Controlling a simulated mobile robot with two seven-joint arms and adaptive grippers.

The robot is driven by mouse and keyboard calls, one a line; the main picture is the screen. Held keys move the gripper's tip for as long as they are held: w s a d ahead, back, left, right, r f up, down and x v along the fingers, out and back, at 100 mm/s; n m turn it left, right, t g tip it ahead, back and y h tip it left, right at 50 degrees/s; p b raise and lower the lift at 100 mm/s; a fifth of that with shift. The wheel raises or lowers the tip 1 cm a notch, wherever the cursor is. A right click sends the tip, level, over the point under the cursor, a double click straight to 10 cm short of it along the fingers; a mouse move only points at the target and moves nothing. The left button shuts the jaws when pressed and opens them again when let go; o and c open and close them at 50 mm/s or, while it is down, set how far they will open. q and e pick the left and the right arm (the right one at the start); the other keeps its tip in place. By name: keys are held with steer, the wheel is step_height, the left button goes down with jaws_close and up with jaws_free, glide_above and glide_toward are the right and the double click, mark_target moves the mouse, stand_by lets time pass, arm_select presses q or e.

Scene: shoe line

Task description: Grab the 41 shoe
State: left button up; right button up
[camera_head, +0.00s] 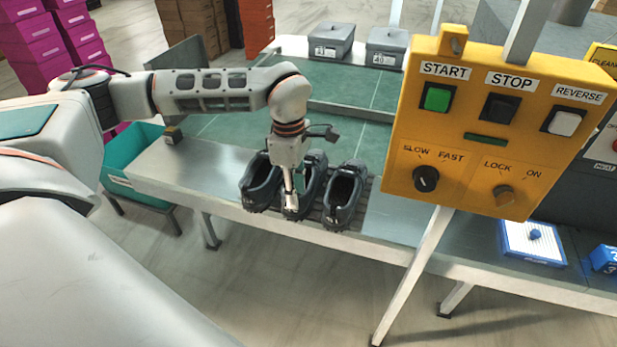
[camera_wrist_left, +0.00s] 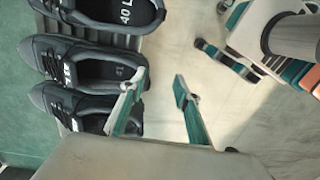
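Three dark grey shoes stand side by side on a ribbed rack on the line: a left one (camera_head: 261,183), a middle one (camera_head: 309,178) and a right one (camera_head: 345,192). In the left wrist view, the top shoe (camera_wrist_left: 98,14) reads "40 L" inside. The middle shoe (camera_wrist_left: 85,68) there has a small insole mark that looks like 41. The lowest shoe's (camera_wrist_left: 62,104) mark is hidden. My left gripper (camera_head: 290,196) points down at the middle shoe's heel. In the wrist view its fingers (camera_wrist_left: 159,88) are apart, one over that heel, the other beyond it. My right gripper is not in view.
A yellow control panel (camera_head: 480,140) stands right of the shoes. A teal bin (camera_head: 140,165) stands at the left. A blue-and-white tray (camera_head: 531,243) lies at the right.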

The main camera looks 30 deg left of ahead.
arm_select(q)
steer(key=a, duration=0.1)
steer(key=w+a+r+y, duration=0.1)
steer(key=shift+a, duration=0.4)
steer(key=shift+a+f, duration=0.15)
steer(key=shift+f, duration=0.05)
steer(key=shift+w+f, duration=0.2)
steer(key=shift+f, duration=3.35)
steer(key=shift+r, duration=0.1)
jaws_close()
